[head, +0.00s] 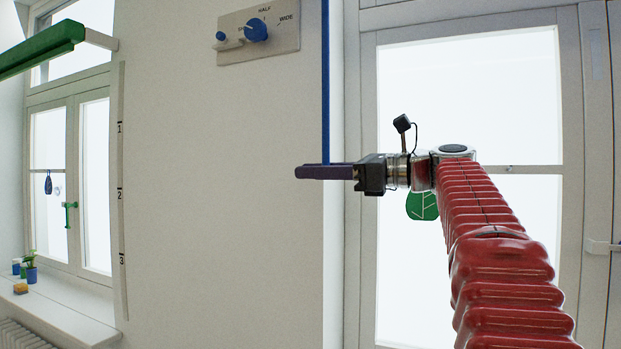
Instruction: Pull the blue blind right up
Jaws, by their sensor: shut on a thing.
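A straight blue cord or strap (325,80) hangs from above the top edge of the head view, in front of the wall left of the right window. My gripper (308,171), with dark purple fingers pointing left, is shut on the cord at its lower visible end. No cord shows below the fingers. The blue blind itself is not in view; the right window (465,100) shows bare bright glass.
A wall panel (290,47) with a blue dial is above my gripper. The left window (48,140) has a rolled green blind (40,48) and a numbered strip (121,220) beside it. Small pots (30,274) stand on its sill. A green leaf shape (422,206) is behind my arm.

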